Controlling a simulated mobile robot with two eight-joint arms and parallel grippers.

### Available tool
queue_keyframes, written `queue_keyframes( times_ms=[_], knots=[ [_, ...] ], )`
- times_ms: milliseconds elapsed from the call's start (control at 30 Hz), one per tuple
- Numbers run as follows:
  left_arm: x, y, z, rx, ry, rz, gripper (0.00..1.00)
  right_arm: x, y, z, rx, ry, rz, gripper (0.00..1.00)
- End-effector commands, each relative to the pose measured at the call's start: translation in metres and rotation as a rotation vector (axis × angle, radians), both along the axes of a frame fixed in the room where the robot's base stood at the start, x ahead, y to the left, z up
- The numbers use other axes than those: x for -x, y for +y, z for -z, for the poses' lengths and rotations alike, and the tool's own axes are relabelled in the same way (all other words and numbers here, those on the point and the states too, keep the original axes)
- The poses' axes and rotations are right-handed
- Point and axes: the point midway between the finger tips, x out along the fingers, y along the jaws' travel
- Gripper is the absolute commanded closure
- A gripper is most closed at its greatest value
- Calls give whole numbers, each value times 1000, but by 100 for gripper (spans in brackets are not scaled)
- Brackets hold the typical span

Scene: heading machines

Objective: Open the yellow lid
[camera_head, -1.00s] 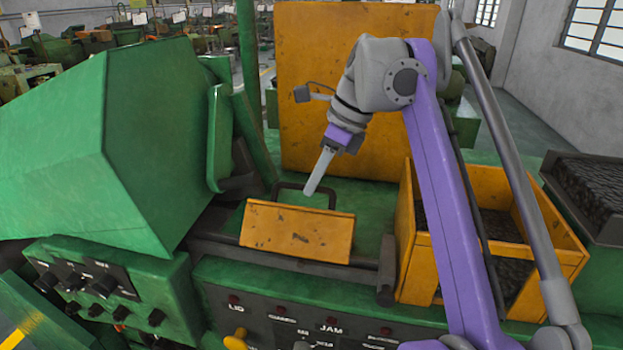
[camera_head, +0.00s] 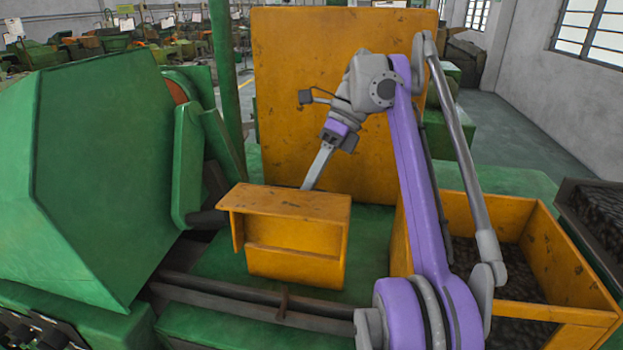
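The yellow lid (camera_head: 297,235) is a small scuffed orange-yellow metal piece on the green machine bed, in the middle of the head view. It stands tipped up, with a flange along its top and a broad face toward me. My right gripper (camera_head: 316,170) reaches down just behind its top edge. The fingertips are hidden behind the lid, so contact and finger opening cannot be made out. The lid's dark handle is not visible. My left gripper is not in view.
A large upright yellow panel (camera_head: 305,90) stands behind the gripper. A green hood (camera_head: 100,170) is close on the left. An open yellow bin (camera_head: 560,255) with dark contents is on the right. A dark rail (camera_head: 250,305) runs in front of the lid.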

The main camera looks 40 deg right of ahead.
Motion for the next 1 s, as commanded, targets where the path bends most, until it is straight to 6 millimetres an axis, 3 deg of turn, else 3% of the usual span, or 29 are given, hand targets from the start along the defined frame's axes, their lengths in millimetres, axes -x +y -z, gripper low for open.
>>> queue_keyframes(
  times_ms=[733,767,900,1000],
  knots=[
    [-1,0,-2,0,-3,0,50,-3,-2,5,-70,65,-1,100],
    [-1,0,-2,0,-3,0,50,-3,-2,5,-70,65,-1,81],
    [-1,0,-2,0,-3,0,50,-3,-1,5,-71,64,-1,56],
    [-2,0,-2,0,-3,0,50,-4,-1,5,-71,63,0,53]
  ],
)
